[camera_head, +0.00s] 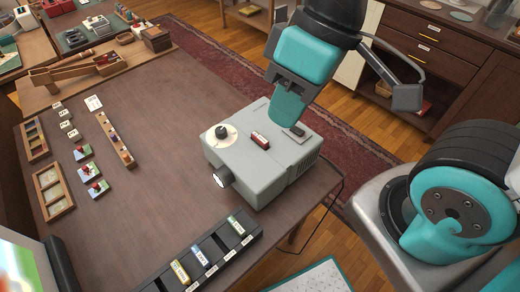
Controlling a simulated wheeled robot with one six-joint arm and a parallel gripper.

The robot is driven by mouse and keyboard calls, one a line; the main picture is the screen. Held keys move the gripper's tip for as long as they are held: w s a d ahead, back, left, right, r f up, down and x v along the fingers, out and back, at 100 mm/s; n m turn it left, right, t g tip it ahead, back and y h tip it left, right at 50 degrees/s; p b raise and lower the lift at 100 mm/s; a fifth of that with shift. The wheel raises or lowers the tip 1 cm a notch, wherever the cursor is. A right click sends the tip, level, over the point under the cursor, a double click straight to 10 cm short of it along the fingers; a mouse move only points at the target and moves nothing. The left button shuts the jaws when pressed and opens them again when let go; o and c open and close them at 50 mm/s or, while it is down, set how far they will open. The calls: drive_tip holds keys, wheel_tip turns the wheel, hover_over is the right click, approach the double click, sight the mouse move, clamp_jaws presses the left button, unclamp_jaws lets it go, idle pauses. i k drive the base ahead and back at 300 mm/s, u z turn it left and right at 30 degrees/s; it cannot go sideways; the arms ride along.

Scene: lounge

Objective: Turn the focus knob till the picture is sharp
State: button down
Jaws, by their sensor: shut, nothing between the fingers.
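The grey projector box (255,165) stands near the table's right edge, with its lens (222,178) at the front left. On its top, a black knob (221,131) sits on a pale round dial at the left. A dark red piece (260,141) sits upright in the middle of the top. My teal gripper (287,114) is shut and empty over the back right of the box, apart from the knob. A screen (22,268) is cut off at the lower left; only blurry colours show, so I cannot judge its sharpness.
A dark slide rack (208,253) with several slides lies at the table's front. Small picture tiles (94,189), wooden trays (52,189) and a wooden strip (117,143) lie at the left. The table (165,160) is bare left of the projector. A cable hangs at the right.

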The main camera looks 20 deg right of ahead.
sight(220, 132)
drive_tip(key=u, duration=2.2)
drive_tip(key=k, duration=0.7)
drive_tip(key=z, duration=1.1)
drive_tip(key=i, duration=0.45)
